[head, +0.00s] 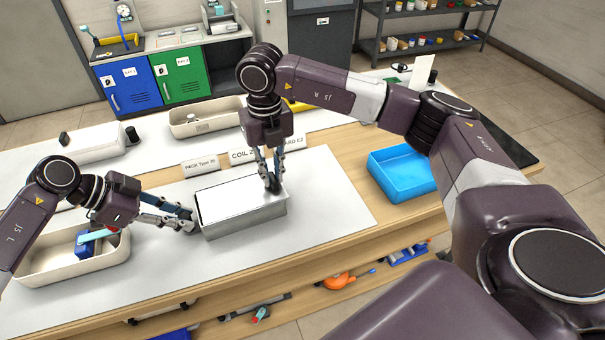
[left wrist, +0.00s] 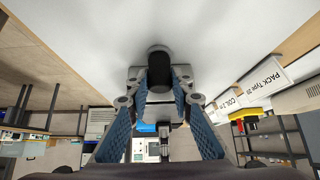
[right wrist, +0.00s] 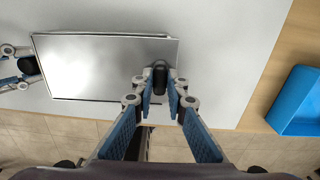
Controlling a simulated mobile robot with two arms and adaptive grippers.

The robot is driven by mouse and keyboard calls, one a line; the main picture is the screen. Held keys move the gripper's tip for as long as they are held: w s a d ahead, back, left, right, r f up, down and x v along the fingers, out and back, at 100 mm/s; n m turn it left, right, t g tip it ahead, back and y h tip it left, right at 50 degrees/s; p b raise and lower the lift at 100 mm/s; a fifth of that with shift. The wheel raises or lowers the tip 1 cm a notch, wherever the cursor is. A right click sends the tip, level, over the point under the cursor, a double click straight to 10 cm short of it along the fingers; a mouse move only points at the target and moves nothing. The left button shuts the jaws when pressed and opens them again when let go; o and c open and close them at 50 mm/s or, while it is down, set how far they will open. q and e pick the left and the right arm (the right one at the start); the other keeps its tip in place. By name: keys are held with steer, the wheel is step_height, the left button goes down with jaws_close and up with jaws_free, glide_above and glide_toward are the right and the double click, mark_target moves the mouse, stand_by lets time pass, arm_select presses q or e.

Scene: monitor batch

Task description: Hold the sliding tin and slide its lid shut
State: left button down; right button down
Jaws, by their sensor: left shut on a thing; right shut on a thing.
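The sliding tin (head: 242,222) is a silvery metal box lying on the white mat. Its flat, shiny lid (head: 230,193) covers most or all of its top; whether a gap stays open is hard to tell. The lid also fills the middle of the right wrist view (right wrist: 90,65). My left gripper (head: 192,222) is shut at the tin's left end, with a dark piece at its fingertips. My right gripper (head: 272,182) comes down from above and is shut at the lid's right part.
A cream tray (head: 75,262) with a blue item stands at the left, under my left arm. A blue bin (head: 400,170) stands on the right of the wooden bench. Label cards (head: 200,164) and another cream tray (head: 205,118) are behind the tin. The mat in front is clear.

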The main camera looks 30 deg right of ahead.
steer(key=shift+a, duration=0.35)
steer(key=c, duration=1.8)
jaws_free()
steer(key=shift+c, duration=0.2)
steer(key=shift+d, duration=0.1)
step_height(320, 180, up, 12)
